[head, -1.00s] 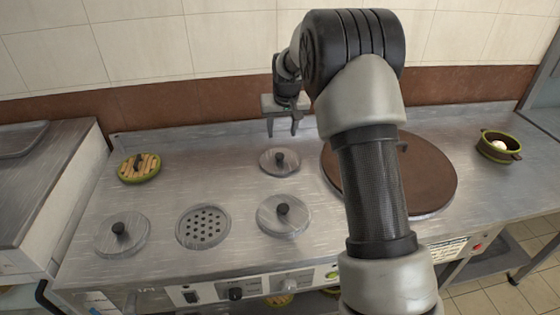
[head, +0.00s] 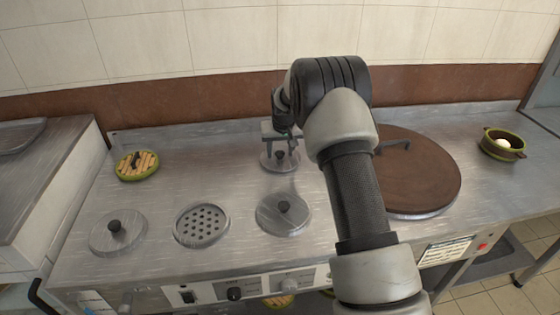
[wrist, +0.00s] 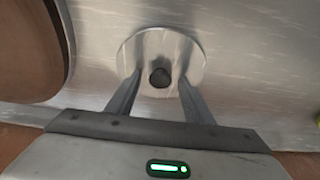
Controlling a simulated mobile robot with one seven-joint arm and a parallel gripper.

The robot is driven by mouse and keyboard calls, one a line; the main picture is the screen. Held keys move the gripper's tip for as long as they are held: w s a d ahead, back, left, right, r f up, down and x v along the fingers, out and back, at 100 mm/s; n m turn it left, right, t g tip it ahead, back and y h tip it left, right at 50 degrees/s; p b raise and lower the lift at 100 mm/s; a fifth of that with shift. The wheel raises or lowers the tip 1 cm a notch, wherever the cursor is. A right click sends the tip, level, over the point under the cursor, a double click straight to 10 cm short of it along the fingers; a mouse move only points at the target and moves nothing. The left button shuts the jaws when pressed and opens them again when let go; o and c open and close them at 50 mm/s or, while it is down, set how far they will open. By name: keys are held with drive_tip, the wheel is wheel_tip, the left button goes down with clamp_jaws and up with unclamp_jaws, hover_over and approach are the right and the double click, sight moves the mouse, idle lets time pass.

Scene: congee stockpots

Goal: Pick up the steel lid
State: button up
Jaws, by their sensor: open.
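A round steel lid (head: 271,166) with a black knob lies flat at the back middle of the steel counter. My gripper (head: 280,151) is directly over it, open and pointing down. In the wrist view the same lid (wrist: 188,50) shows its dark knob (wrist: 160,77) between my two open fingertips (wrist: 160,84). Nothing is held; whether the fingers touch the knob or lid is hard to tell. Two similar steel lids lie nearer the front, one in the middle (head: 270,222) and one at left (head: 100,240).
A large brown round lid (head: 425,175) lies right of my arm. A perforated round plate (head: 201,225) sits between the front steel lids. A green-rimmed striped lid (head: 137,166) is at back left, a small green-rimmed pot (head: 515,153) at far right. A wall stands behind.

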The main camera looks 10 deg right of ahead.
drive_tip(key=shift+c, duration=0.2)
drive_tip(key=c, duration=1.1)
drive_tip(key=shift+r, duration=0.1)
drive_tip(key=shift+r, duration=0.1)
